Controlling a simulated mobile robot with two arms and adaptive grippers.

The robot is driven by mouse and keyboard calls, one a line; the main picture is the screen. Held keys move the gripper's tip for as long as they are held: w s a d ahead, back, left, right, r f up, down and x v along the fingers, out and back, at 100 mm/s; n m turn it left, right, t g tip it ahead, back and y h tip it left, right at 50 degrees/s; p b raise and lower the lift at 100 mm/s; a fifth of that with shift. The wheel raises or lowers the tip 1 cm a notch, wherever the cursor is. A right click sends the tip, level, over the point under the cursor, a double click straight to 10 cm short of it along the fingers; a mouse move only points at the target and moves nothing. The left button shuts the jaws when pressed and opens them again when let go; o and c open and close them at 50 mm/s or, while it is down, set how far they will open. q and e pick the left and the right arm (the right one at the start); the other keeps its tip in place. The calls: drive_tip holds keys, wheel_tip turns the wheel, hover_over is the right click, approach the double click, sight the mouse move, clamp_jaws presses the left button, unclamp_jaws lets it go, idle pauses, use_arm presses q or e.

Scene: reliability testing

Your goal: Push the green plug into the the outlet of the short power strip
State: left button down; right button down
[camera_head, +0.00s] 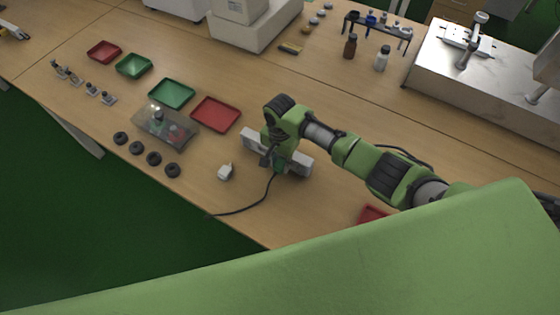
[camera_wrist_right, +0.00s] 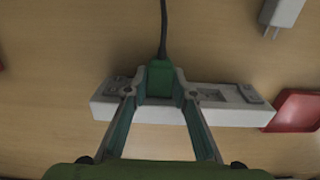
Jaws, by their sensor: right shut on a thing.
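A white power strip (camera_head: 300,164) lies on the wooden table in the head view, partly hidden by my right arm. In the right wrist view the power strip (camera_wrist_right: 225,113) runs across the picture, with sockets showing on its right part. My right gripper (camera_wrist_right: 160,97) is shut on the green plug (camera_wrist_right: 159,77), whose dark cable leaves away from the strip. The plug is at the strip's middle; I cannot tell whether its pins are in an outlet. In the head view my right gripper (camera_head: 276,161) is over the strip. My left gripper is out of view.
A white adapter (camera_head: 225,172) (camera_wrist_right: 283,12) lies near the strip. Red trays (camera_head: 216,114) (camera_head: 372,214), a green tray (camera_head: 171,93), a transparent box (camera_head: 165,126) and several black round pieces (camera_head: 153,158) stand around. Bottles (camera_head: 350,46) and a metal-topped machine (camera_head: 480,75) are farther back.

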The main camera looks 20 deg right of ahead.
drive_tip(key=shift+w+d, duration=0.4)
drive_tip(key=shift+w, duration=0.05)
idle(0.6)
drive_tip(key=c, duration=1.6)
unclamp_jaws()
wheel_tip(320, 180, up, 12)
